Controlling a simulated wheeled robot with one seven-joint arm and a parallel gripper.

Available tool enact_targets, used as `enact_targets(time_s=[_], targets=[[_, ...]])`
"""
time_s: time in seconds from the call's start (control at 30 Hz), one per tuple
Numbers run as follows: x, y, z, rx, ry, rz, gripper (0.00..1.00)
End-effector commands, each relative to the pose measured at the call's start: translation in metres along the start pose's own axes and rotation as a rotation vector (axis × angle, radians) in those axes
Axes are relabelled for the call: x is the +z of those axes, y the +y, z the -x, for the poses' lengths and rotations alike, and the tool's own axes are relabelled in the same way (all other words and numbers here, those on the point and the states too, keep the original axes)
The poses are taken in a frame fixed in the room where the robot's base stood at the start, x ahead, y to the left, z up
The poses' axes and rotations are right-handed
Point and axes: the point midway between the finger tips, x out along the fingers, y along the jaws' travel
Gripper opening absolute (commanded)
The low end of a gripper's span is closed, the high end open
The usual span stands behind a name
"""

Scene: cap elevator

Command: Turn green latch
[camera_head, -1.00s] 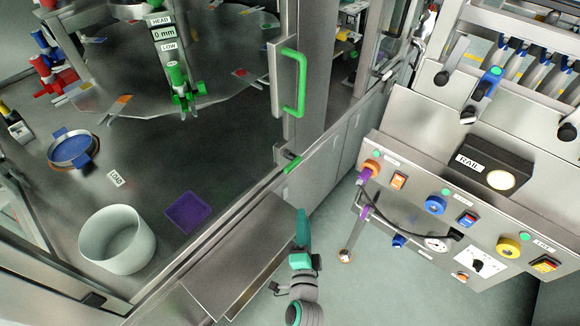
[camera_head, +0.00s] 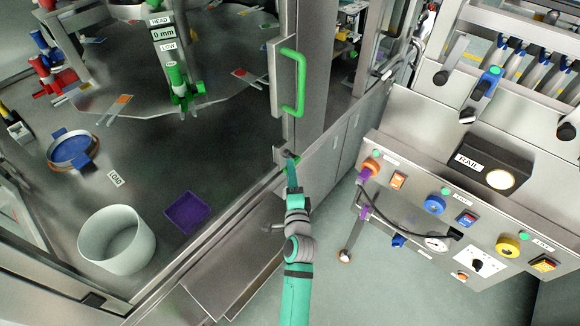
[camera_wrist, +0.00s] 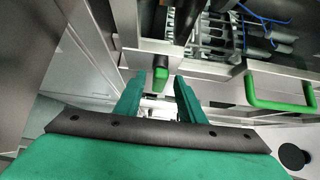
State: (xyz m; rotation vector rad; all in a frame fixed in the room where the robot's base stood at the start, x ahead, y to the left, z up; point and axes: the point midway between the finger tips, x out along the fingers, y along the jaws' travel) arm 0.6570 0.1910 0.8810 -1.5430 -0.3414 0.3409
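The green latch (camera_wrist: 160,76) shows in the wrist view as a small green-tipped lever with a dark shank. It is ahead of my gripper (camera_wrist: 157,92), lined up with the gap between the two teal fingers. The fingers are apart, and I see nothing clamped between them. I cannot tell whether the latch tip lies between the fingertips or just beyond them. In the head view my gripper (camera_head: 291,168) is at the cabinet's front edge below the door handle and covers most of the latch. Only a sliver of green shows beside the fingers.
A green door handle (camera_head: 301,82) is mounted above the latch; it shows to the right in the wrist view (camera_wrist: 282,91). A metal ledge (camera_head: 225,275) runs along the cabinet front. A control panel (camera_head: 450,220) with knobs and a hanging cable stands to the right.

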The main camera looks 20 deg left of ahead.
Motion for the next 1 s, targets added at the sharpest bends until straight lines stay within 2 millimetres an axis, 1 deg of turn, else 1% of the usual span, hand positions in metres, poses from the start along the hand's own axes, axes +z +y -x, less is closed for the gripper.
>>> enact_targets(time_s=[0.03,0.1,0.23,0.37,0.6,0.67,0.7,0.73,0.77,1.0], targets=[[0.000,-0.001,-0.007,-0.001,0.000,0.001,0.36],[0.000,-0.001,-0.015,-0.001,0.000,0.000,0.36],[0.000,0.000,-0.024,0.000,0.000,0.000,0.36],[0.000,0.000,-0.027,0.000,-0.001,0.000,0.36],[0.001,0.000,-0.027,0.000,-0.001,0.001,0.36],[0.001,0.000,-0.027,0.000,-0.001,0.001,0.22],[0.001,0.000,-0.027,0.000,-0.002,0.001,0.12],[0.002,0.000,-0.027,0.000,-0.002,0.001,0.05],[0.002,0.000,-0.027,0.000,-0.002,0.001,0.00],[0.003,0.000,-0.029,0.004,-0.005,-0.003,0.00]])
